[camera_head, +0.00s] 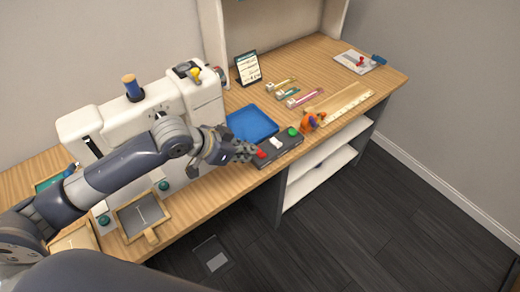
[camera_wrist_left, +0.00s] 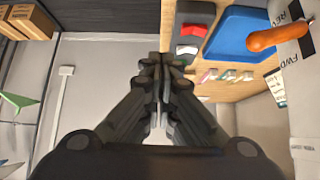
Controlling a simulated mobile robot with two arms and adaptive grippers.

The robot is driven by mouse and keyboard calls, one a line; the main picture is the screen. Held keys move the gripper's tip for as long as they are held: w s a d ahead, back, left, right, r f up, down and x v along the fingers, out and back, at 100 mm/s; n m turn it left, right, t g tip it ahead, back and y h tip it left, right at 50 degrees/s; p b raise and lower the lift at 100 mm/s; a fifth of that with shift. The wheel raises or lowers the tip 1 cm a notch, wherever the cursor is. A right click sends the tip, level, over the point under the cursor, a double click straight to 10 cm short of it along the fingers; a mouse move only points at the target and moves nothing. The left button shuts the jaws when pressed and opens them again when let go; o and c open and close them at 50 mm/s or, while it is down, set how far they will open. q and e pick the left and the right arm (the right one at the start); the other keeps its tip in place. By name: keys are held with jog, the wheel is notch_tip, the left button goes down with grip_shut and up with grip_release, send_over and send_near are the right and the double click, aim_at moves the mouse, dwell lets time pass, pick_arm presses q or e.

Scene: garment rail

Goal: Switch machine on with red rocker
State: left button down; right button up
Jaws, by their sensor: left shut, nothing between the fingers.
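The white machine (camera_head: 88,128) stands on the wooden table at the left in the head view. A dark switch box (camera_head: 285,146) lies at the table's front edge, with a red rocker (camera_head: 262,154), a white rocker (camera_head: 276,142) and a green button (camera_head: 293,131). The red rocker also shows in the left wrist view (camera_wrist_left: 194,30), above and right of the fingertips. My left gripper (camera_head: 252,151) is shut and empty, close beside the red rocker; whether it touches cannot be told. It also shows in the left wrist view (camera_wrist_left: 159,62). My right gripper is not in view.
A blue tray (camera_head: 251,123) lies behind the switch box. An orange lever (camera_wrist_left: 272,38) shows on the machine in the wrist view.

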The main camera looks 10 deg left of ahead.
pick_arm(q)
jog(key=w+a+r, duration=0.2)
jog(key=shift+w+a+r, duration=0.2)
jog(key=shift+w+a, duration=0.05)
jog(key=shift+w, duration=0.05)
jog(key=p, duration=0.1)
send_over(260, 153)
jog(key=s, duration=0.2)
jog(key=f, duration=0.7)
jog(key=shift+d, duration=0.3)
notch_tip(260, 153, down, 3)
jog(key=shift+r+p, duration=0.2)
jog(key=shift+p, duration=0.25)
jog(key=shift+f, duration=0.8)
